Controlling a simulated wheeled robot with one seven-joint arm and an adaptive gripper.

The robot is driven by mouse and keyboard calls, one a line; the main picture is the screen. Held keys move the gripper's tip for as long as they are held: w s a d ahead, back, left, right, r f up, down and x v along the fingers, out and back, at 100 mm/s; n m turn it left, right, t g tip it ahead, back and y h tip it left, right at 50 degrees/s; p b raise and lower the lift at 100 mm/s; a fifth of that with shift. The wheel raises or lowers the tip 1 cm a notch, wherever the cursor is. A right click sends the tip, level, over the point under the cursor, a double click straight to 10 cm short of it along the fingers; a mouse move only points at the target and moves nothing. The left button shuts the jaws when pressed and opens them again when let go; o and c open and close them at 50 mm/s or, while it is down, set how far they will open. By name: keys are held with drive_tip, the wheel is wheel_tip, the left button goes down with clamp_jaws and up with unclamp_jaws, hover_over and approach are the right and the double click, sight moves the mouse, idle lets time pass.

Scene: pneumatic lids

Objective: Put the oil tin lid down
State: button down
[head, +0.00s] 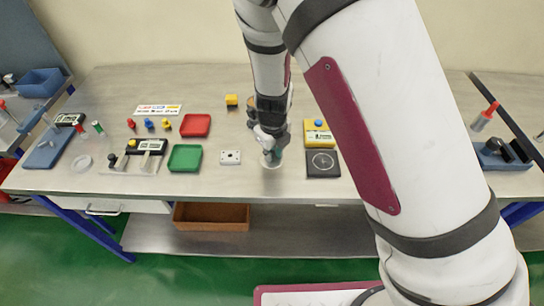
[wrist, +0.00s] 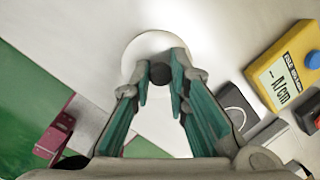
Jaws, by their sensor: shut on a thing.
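The oil tin lid appears as a pale round disc (wrist: 150,45) with a dark round knob (wrist: 160,73) in the wrist view. My gripper (wrist: 163,78) is shut on that knob, with a teal finger on each side. In the head view my gripper (head: 272,150) is low over the front middle of the workbench, and the pale lid (head: 270,162) shows just below it. The fingers and wrist hide part of the lid there. I cannot tell whether the lid touches the bench top.
Right of the gripper are a dark square plate with a dial (head: 323,163) and a yellow box with a blue knob (head: 318,135). Left are a white socket block (head: 230,157) and a green tray (head: 185,158). A red tray (head: 195,125) lies farther back. The bench's front edge is close.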

sight(273, 164)
drive_tip(key=shift+w+f, duration=0.1)
drive_tip(key=shift+f, duration=1.65)
drive_tip(key=c, duration=1.5)
unclamp_jaws()
drive_tip(key=shift+f, duration=0.15)
drive_tip(key=shift+c, duration=0.2)
wheel_tip(273, 164, up, 12)
drive_tip(key=s+p, duration=0.1)
drive_tip(key=s, duration=0.1)
drive_tip(key=shift+s, duration=0.15)
drive_tip(key=shift+d, duration=0.15)
